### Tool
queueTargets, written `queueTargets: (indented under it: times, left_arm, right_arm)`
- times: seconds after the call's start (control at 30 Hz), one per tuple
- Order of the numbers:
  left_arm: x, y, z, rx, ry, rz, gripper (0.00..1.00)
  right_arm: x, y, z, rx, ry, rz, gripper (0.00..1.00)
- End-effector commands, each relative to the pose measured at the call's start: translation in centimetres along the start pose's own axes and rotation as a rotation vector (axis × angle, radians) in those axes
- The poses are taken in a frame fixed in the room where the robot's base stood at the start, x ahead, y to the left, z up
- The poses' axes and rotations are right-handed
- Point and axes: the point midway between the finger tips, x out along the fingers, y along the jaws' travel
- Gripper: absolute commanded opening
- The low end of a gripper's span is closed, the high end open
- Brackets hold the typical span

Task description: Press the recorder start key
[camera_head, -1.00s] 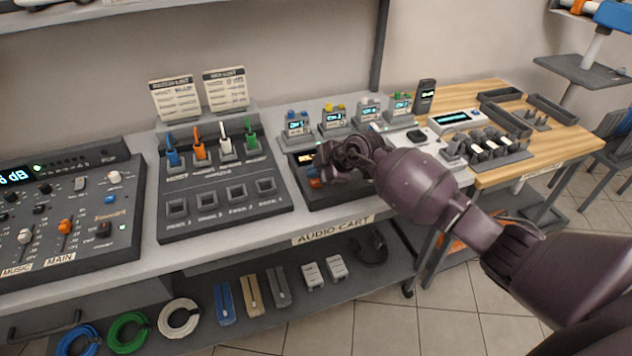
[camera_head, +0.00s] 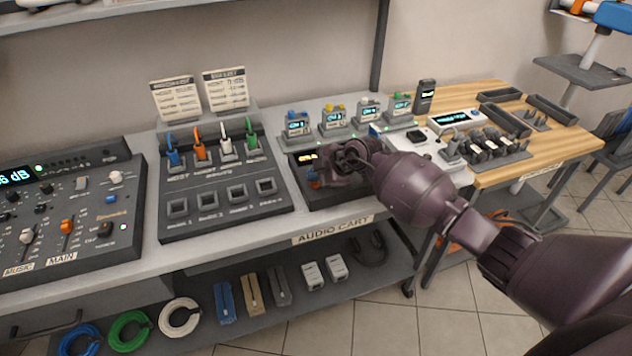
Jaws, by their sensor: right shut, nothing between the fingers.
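The recorder looks to be the dark box (camera_head: 306,188) on the audio cart, with a small lit yellowish display (camera_head: 307,158) at its upper left. My right gripper (camera_head: 335,178) is shut and empty, low over the middle of the recorder, just right of those keys. The gripper and wrist hide much of the recorder's top, so the start key cannot be picked out and contact cannot be told. My left gripper is not in view.
A panel with coloured plugs (camera_head: 223,205) stands left of the recorder, and a mixer (camera_head: 75,215) farther left. Several small packs with displays (camera_head: 333,122) stand in docks behind. A wooden bench (camera_head: 560,135) with trays adjoins at right. The cart's front edge (camera_head: 265,242) is clear.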

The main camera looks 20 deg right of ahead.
Motion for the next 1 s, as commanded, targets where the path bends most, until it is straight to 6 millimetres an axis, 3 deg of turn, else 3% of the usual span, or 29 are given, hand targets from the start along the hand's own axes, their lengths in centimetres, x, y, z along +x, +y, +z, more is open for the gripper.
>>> queueTargets:
  times: [1.0]
  left_arm:
    - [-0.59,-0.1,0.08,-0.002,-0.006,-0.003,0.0]
  right_arm:
    - [0.22,-0.19,0.17,0.0,0.0,0.0,0.0]
